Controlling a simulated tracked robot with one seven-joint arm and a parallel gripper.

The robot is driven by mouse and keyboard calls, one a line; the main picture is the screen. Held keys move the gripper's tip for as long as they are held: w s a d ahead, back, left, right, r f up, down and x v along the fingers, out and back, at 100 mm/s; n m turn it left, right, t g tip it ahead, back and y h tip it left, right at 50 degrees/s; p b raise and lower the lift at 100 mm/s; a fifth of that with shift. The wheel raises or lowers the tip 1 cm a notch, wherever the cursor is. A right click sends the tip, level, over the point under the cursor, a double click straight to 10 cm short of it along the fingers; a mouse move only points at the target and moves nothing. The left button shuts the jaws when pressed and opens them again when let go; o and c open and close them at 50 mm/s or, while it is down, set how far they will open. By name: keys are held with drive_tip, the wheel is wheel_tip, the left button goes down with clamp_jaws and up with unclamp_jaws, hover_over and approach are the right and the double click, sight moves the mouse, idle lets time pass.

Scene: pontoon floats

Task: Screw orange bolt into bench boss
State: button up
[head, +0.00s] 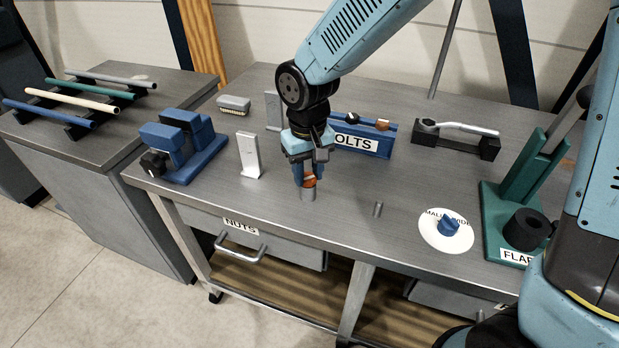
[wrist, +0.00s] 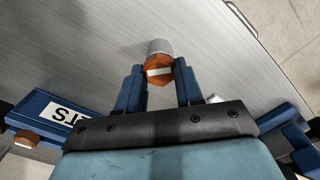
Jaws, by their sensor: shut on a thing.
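The orange bolt (head: 309,180) is between the blue fingers of my gripper (head: 307,182), which is shut on it and points down. In the wrist view, the hexagonal orange head (wrist: 158,66) with a pale stripe sits between the fingertips (wrist: 160,74).
The blue bolts rack (head: 372,146) behind my gripper holds another orange-headed bolt (head: 382,124). A thin grey post (head: 377,209) stands to the right, before a white disc with a blue knob (head: 448,228). A white upright block (head: 248,155) and blue vise (head: 185,146) are left.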

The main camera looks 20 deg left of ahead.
drive_tip(key=m, duration=0.9)
drive_tip(key=o, duration=0.9)
